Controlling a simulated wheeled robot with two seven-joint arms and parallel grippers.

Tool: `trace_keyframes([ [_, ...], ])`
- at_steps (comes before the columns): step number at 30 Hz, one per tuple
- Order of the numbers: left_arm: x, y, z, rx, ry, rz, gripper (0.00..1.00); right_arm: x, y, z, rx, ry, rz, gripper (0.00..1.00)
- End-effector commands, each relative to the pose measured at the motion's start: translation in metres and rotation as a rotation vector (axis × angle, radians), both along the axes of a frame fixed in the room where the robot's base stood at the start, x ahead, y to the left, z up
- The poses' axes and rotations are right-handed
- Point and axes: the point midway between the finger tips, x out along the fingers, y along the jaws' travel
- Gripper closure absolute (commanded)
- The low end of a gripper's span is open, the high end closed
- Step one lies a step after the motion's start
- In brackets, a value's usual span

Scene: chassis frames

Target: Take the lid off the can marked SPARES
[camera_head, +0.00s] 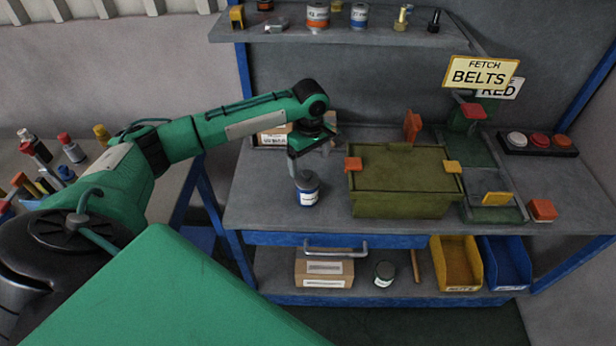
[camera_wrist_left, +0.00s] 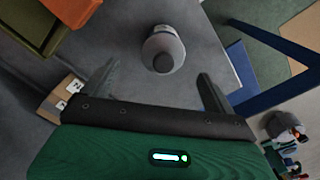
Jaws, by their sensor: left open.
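A can (camera_head: 306,191) with a white and blue body stands on the bench left of the olive box. Its label is too small to read, so I cannot tell if it says SPARES. In the left wrist view the can (camera_wrist_left: 163,42) shows from above, with a grey round lid or knob (camera_wrist_left: 164,62) on it. My left gripper (camera_head: 303,166) is just above the can; its jaws (camera_wrist_left: 157,72) are open, one finger on either side of the lid in that view, and hold nothing. My right gripper is not in view.
An olive box (camera_head: 400,205) with orange and yellow tabs stands right of the can. A cardboard box (camera_head: 272,138) lies behind the gripper. Bare bench (camera_head: 255,205) lies left of the can.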

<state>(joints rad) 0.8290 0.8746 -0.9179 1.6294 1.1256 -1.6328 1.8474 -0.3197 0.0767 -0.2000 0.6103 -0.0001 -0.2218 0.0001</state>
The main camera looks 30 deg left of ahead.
Motion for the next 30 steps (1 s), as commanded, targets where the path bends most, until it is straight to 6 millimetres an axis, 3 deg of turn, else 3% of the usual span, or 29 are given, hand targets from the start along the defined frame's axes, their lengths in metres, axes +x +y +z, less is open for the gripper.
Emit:
trace_keyframes([
  [4, -0.001, 0.001, -0.008, 0.000, 0.001, 0.000, 0.10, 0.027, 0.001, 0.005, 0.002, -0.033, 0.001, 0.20],
  [8, -0.003, 0.005, -0.023, 0.002, 0.004, 0.001, 0.10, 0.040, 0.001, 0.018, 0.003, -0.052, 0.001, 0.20],
  [15, -0.003, 0.007, -0.054, 0.000, 0.000, -0.001, 0.10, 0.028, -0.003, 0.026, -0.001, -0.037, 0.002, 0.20],
  [23, -0.003, 0.007, -0.058, 0.001, -0.001, -0.001, 0.10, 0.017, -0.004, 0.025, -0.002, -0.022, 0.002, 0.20],
  [30, -0.003, 0.007, -0.058, 0.001, -0.001, -0.001, 0.58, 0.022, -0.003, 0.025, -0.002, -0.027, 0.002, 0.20],
])
